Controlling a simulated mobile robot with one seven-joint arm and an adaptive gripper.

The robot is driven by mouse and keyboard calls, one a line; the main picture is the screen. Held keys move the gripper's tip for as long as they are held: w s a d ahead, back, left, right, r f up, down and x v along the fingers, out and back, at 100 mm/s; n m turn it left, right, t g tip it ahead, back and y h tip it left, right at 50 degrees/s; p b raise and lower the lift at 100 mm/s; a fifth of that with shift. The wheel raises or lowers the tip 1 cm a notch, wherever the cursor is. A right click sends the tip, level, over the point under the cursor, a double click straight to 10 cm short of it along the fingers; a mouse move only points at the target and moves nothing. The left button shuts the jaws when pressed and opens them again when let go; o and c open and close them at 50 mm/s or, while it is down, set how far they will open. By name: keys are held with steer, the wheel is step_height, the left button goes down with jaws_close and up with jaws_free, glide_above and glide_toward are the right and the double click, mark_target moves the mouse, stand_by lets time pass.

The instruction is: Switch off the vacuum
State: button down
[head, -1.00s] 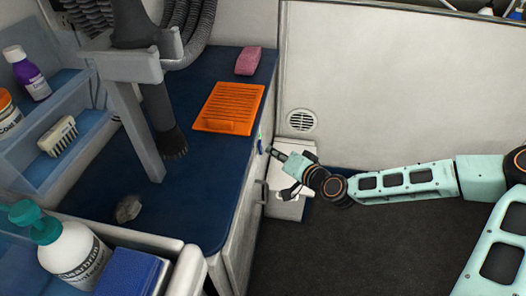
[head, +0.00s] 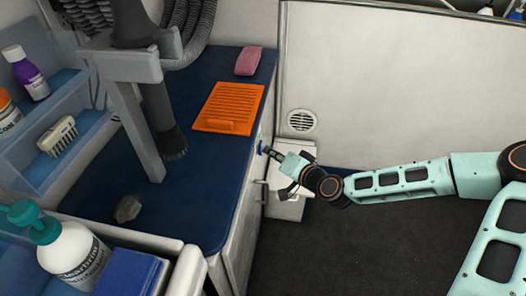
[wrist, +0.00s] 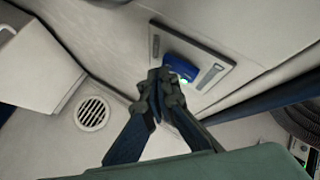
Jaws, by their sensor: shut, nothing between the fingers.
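A blue switch (wrist: 180,68) sits on a grey plate (wrist: 216,74) on the pale cabinet side in the wrist view. A small green light glows at its lower edge, beside my fingertips. In the head view the switch is a small blue spot (head: 262,146) at the cabinet face. My gripper (wrist: 160,84) is shut and empty, its tips right at the switch's near edge. I cannot tell whether they touch it. My gripper also shows in the head view (head: 270,151). The vacuum nozzle (head: 161,115) and grey hose (head: 190,22) hang in a stand above the blue counter.
The blue counter (head: 200,180) holds an orange slotted mat (head: 229,108), a pink block (head: 248,61) and a grey clump (head: 128,208). A cabinet handle (head: 261,192) juts out below my gripper. A round vent (head: 301,120) is on the back wall. The dark floor is clear.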

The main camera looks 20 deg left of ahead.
stand_by(0.4)
steer(key=shift+w+d+r, duration=0.15)
steer(key=shift+d, duration=0.55)
steer(key=shift+d, duration=0.1)
steer(key=d, duration=0.3)
steer(key=w+d, duration=0.1)
steer(key=shift+d+r, duration=0.3)
steer(key=shift+r, duration=0.05)
